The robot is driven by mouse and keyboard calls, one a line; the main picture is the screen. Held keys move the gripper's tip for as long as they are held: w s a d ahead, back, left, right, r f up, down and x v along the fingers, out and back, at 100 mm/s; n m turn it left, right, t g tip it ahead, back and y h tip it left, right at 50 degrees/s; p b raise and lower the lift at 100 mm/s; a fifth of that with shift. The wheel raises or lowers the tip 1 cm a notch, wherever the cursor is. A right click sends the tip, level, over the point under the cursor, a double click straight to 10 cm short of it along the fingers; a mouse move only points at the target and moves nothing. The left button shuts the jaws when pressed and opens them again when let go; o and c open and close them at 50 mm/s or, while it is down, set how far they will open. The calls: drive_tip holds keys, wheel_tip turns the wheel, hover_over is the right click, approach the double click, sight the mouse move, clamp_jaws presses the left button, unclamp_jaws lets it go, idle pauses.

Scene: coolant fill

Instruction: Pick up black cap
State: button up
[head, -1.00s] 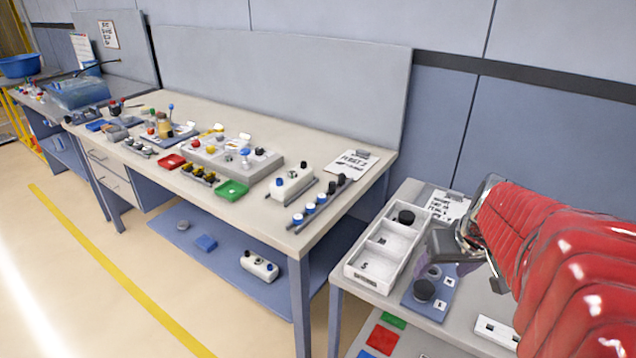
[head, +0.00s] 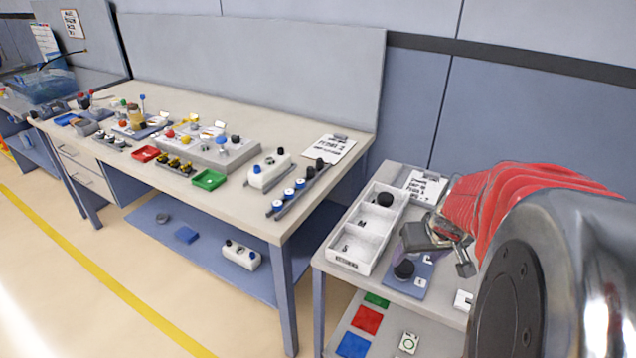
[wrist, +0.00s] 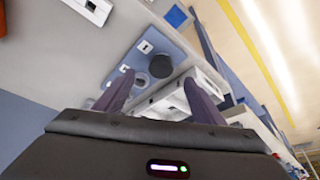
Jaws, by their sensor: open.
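A round black cap (head: 404,270) sits on a blue plate (head: 419,287) with white labels, on the small table at right. It also shows in the wrist view (wrist: 160,66), just beyond my fingertips and between their lines. My gripper (wrist: 159,79) is open and empty, its two dark fingers apart. In the head view it hangs just above the plate, close over the cap. A second black cap (head: 384,199) lies in the far compartment of the white sorting tray (head: 347,265).
The tray stands close left of the plate. A clipboard (head: 426,187) lies behind. Red (head: 367,319) and blue (head: 354,345) pieces lie on the lower shelf. A long workbench (head: 290,222) with several parts stands at left, past a gap.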

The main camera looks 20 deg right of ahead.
sight(405, 268)
drive_tip(key=shift+x, duration=1.5)
drive_tip(key=shift+x, duration=2.6)
drive_tip(key=shift+w+a, duration=0.1)
drive_tip(key=shift+a, duration=0.05)
drive_tip(key=shift+c, duration=0.4)
drive_tip(key=c, duration=1.1)
drive_tip(key=shift+c, duration=0.2)
drive_tip(key=shift+r, duration=0.1)
wheel_tip(405, 268, up, 10)
